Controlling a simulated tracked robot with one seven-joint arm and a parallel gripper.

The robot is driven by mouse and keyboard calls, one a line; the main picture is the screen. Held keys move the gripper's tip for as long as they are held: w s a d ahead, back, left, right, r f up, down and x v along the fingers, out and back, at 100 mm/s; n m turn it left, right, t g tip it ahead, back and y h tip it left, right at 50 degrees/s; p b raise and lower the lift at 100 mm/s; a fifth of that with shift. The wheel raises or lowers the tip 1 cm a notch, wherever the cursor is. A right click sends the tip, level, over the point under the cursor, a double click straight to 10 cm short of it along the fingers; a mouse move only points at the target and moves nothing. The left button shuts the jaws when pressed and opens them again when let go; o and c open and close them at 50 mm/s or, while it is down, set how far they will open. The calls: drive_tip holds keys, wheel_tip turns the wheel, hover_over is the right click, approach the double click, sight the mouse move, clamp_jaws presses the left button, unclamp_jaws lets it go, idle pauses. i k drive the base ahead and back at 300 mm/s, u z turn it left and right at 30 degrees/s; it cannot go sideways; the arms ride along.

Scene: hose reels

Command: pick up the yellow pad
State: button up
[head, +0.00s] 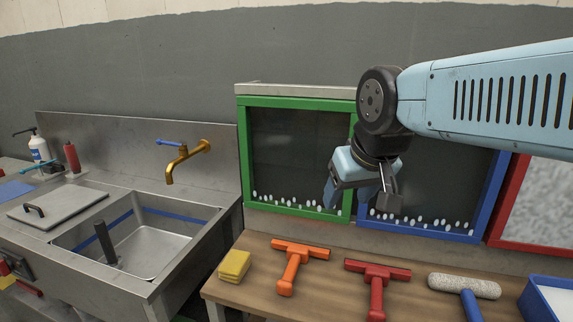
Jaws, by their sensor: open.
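The yellow pad (234,265) lies on the left end of the wooden table (330,302), near its left edge. It looks like a small thick block. My gripper (357,203) is open and empty, above and to the right of the pad. It hangs in front of the green-framed and blue-framed dark panels. It is well apart from the pad, and nothing hides the pad.
A blue-edged tray (533,303) is at the right. A steel sink (150,240) with a brass tap (180,160) is at the left.

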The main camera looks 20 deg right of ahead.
sight(236, 263)
drive_tip(key=z, duration=0.3)
drive_tip(key=k, duration=1.1)
drive_tip(key=u, duration=1.05)
drive_tip(key=i, duration=1)
drive_tip(key=z, duration=0.1)
